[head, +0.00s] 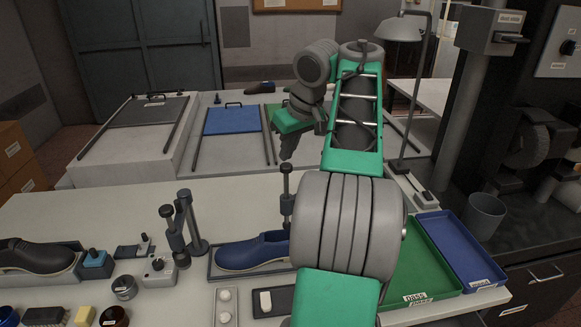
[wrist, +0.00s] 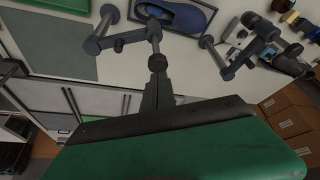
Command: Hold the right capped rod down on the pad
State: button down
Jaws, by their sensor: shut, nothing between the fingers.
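The right capped rod (head: 287,182) stands upright with a dark cap over the blue shoe (head: 250,252); it also shows in the wrist view (wrist: 156,42). Its lower end and any pad under it are hidden or too small to make out. My gripper (head: 287,156) is shut and empty, pointing down just above the cap in the head view. In the wrist view my closed fingertips (wrist: 158,80) line up with the cap; I cannot tell whether they touch it. The left capped rod (head: 170,228) stands beside a grey post (head: 190,220).
A black shoe (head: 35,256) and a blue box with a knob (head: 95,264) are at left. A green tray (head: 432,250) and a blue tray (head: 462,248) lie at right. A lamp (head: 405,30) stands behind my arm. Bench left of the left rod is clear at the back.

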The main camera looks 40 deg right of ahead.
jog(key=b, duration=0.8)
send_over(288, 199)
jog(key=shift+w+d+f, duration=0.1)
jog(key=shift+w+f, duration=0.05)
jog(key=shift+f, duration=4.35)
jog(key=shift+p, duration=1)
dwell(1.6)
